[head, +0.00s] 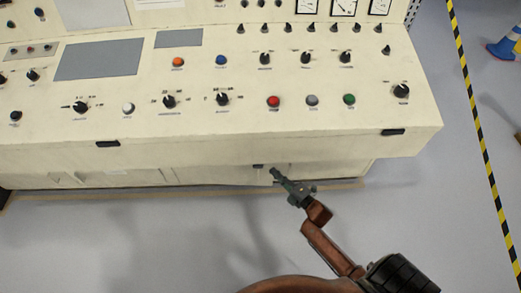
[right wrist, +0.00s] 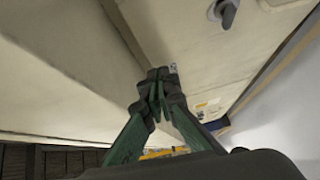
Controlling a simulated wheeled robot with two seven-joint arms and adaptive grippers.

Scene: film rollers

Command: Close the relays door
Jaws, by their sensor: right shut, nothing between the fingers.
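My right gripper (head: 275,173) is shut and empty, its fingertips near the cream lower front (head: 215,172) of the console, under the overhanging desk edge. In the right wrist view the closed green and black fingers (right wrist: 158,78) are close to cream panels; I cannot tell whether they touch. A cream panel with a dark round-based handle (right wrist: 225,13) and a small label shows at the upper right there. I cannot tell for sure which panel is the relays door or how far it stands open; the overhang hides most of the lower front. My left gripper is not in view.
The cream console desk (head: 225,130) has knobs, coloured buttons and two black recessed handles on its front edge. Grey floor is free in front and to the right. A yellow-black floor stripe (head: 470,90) and a blue-white cone (head: 505,45) lie further right.

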